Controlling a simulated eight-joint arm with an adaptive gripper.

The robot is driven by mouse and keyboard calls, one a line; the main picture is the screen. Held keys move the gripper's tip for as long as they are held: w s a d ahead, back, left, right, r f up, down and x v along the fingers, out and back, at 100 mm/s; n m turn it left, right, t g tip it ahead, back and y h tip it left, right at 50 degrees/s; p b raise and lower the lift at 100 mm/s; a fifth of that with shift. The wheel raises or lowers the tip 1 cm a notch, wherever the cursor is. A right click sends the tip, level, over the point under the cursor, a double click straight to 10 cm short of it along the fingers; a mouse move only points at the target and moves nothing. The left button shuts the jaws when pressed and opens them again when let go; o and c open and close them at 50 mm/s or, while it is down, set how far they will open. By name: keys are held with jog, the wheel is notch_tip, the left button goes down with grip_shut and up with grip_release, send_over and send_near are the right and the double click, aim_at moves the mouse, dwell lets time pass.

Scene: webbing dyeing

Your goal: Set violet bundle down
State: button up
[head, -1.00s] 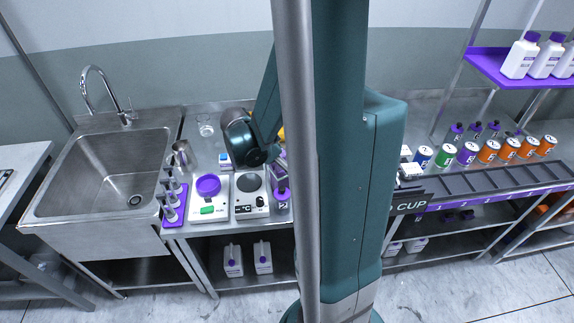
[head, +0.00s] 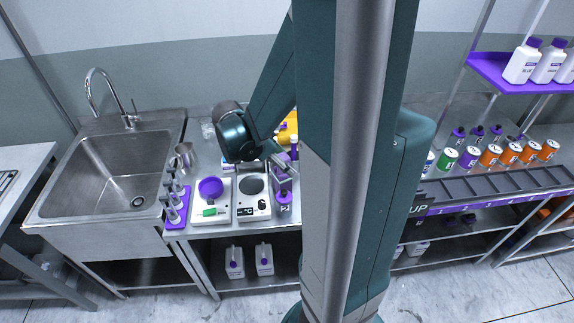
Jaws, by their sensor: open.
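My gripper (head: 284,172) is over the counter, beyond and just above a violet-bodied bottle labelled 2 (head: 284,202). Its jaws are open, though the arm's dark wrist covers part of them. A violet patch (head: 280,174) shows at the jaws; I cannot tell whether it is the violet bundle or part of a bottle behind. I cannot make out a separate violet bundle elsewhere. A violet bowl (head: 210,188) sits on a white scale (head: 211,214) left of the gripper.
A violet rack of small bottles (head: 175,210), a metal jug (head: 186,158) and a sink (head: 110,175) are to the left. A yellow object (head: 287,128) is behind the gripper. Numbered cans (head: 490,155) line the right bench.

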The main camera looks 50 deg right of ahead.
jog(key=v, duration=0.7)
jog(key=shift+r+p, duration=0.2)
jog(key=shift+p, duration=0.25)
jog(key=shift+a, duration=0.15)
jog(key=a+r+n+t+y, duration=0.3)
jog(key=a+n, duration=0.8)
jog(key=a, duration=0.4)
jog(key=s+a+r+n+t+y, duration=0.1)
jog(key=a+r+n+t+y, duration=0.2)
jog(key=a+r+n+t, duration=0.3)
jog(key=shift+s+a+r+n+t, duration=0.35)
jog(key=shift+a+n, duration=2.35)
jog(key=shift+a, duration=2.35)
jog(key=shift+w, duration=0.15)
jog(key=shift+f+b, duration=0.65)
jog(key=shift+b, duration=0.15)
